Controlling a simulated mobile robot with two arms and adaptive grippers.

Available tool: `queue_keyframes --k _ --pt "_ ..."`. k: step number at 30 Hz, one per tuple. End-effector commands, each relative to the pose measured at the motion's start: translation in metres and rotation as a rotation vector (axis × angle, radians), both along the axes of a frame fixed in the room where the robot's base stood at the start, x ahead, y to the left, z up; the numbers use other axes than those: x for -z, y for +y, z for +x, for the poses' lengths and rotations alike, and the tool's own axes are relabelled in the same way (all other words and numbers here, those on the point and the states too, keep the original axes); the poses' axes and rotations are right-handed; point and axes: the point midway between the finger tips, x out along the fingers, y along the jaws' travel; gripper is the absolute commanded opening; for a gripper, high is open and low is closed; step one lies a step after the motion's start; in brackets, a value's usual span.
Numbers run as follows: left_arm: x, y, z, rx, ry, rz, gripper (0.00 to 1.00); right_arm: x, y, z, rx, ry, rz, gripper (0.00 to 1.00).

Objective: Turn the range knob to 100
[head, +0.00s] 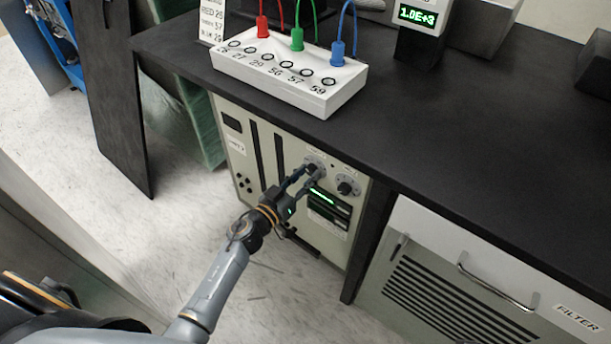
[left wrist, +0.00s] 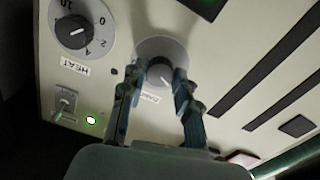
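The range knob (head: 311,166) is a dark round knob on a grey dial on the front of the cream panel (head: 270,195) under the bench. In the left wrist view the knob (left wrist: 160,74) shows between my fingertips, above a small label that appears upside down and is partly covered. My left gripper (head: 304,177) reaches up to it; its two fingers (left wrist: 160,76) lie one on each side of the knob. Whether both fingers press on it I cannot tell. The dial's numbers and pointer cannot be read. My right gripper is not in view.
A green display (head: 322,197) is below. The black bench top (head: 430,130) overhangs the panel and carries a white socket box (head: 290,72) and a readout showing 1.0E+3 (head: 418,16).

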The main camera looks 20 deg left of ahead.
Motion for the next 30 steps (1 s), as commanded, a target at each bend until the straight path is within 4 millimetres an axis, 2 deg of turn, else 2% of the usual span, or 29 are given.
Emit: queue_keyframes --k 1,2,14,30 --pt "0.0 0.0 0.0 0.0 0.0 0.0 0.05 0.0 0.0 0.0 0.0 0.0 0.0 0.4" --pt "0.0 0.0 0.0 0.0 0.0 0.0 0.0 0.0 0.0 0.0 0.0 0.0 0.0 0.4" --pt "0.0 0.001 0.0 0.0 -0.023 0.064 0.0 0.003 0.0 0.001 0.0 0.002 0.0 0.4" --pt "0.0 0.001 0.0 0.0 -0.175 0.486 0.0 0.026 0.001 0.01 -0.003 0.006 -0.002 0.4"
